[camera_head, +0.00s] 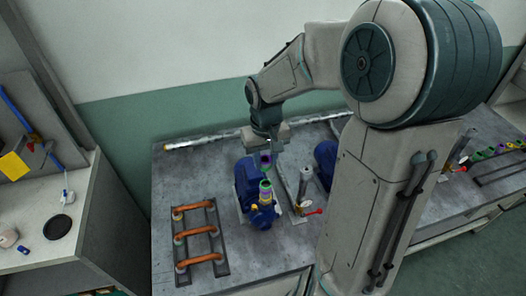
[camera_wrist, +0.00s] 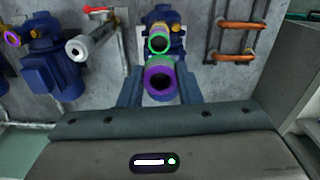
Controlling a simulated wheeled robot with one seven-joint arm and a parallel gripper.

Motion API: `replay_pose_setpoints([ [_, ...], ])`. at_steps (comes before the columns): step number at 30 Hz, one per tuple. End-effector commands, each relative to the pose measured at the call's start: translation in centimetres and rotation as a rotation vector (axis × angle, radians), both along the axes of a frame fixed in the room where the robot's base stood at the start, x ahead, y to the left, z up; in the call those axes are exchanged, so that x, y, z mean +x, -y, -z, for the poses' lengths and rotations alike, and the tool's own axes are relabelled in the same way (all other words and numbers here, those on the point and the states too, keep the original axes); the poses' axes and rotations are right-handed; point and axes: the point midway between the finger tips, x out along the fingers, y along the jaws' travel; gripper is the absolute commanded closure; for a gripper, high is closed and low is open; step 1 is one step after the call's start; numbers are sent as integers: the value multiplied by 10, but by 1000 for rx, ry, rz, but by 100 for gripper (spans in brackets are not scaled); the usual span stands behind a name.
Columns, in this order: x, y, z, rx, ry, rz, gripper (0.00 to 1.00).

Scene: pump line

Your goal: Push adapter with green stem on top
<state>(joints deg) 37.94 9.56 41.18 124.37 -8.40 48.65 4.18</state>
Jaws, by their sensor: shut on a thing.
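My gripper (camera_head: 268,156) is shut on a dark tubular adapter with a purple ring (camera_wrist: 159,82), which shows between the fingers in the wrist view. In the head view the held adapter hangs above the blue pump (camera_head: 247,184). On the pump stands a pale stem with a green ring at its top (camera_head: 265,184); the green ring also shows in the wrist view (camera_wrist: 159,41), just beyond the held adapter. The held piece looks apart from the stem in the head view.
A rack of copper pipes (camera_head: 199,236) lies left of the pump. A grey pipe with a red-handled valve (camera_head: 304,190) stands to the right, with a second blue pump (camera_head: 326,158) beyond it. A side bench (camera_head: 25,222) is at far left.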

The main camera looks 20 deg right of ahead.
Motion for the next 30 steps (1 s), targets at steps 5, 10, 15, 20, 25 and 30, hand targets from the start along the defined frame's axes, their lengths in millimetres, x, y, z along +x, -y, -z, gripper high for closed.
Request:
replay_pose_setpoints([
  [5, 0, 2, 14, 0, 0, 2, 93],
  [10, 0, 1, 31, 0, -1, 1, 93],
  [15, 0, 0, 49, 0, -2, 2, 93],
  [20, 0, 0, 59, 0, -1, -1, 93],
  [25, 0, 0, 63, 1, -1, 0, 93],
  [30, 0, 0, 62, 1, -1, 0, 93],
])
